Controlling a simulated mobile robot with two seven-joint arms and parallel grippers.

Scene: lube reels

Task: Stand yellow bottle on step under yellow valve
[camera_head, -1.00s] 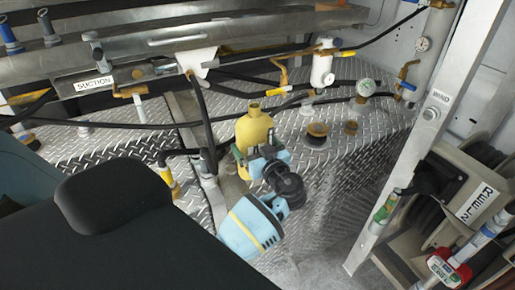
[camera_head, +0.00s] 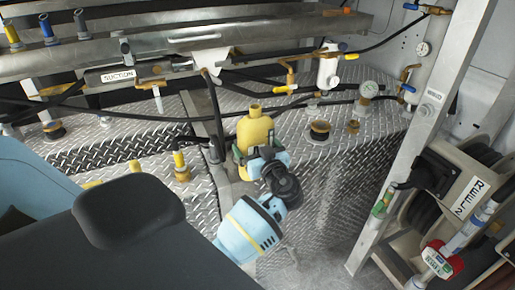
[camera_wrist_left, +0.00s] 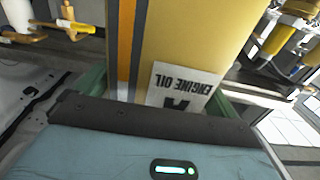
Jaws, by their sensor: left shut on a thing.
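The yellow bottle (camera_head: 256,128) is upright in the head view, over the gap beside the diamond-plate step (camera_head: 345,150). My left gripper (camera_head: 262,160) is shut on its lower body from the near side. In the left wrist view the bottle (camera_wrist_left: 195,40) fills the middle, with an upside-down "ENGINE OIL" label and the green fingers on both sides. A brass valve with a yellow handle (camera_head: 290,88) is behind and right of the bottle, above the step. Another yellow handle (camera_head: 350,56) is on the white fitting. The bottle's base is hidden by my gripper. My right gripper is out of view.
Black hoses cross behind the bottle. A metal post (camera_head: 400,170) and hose reels stand at the right. A yellow-topped fitting (camera_head: 181,165) rises at the left. Bare plate shows right of the bottle.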

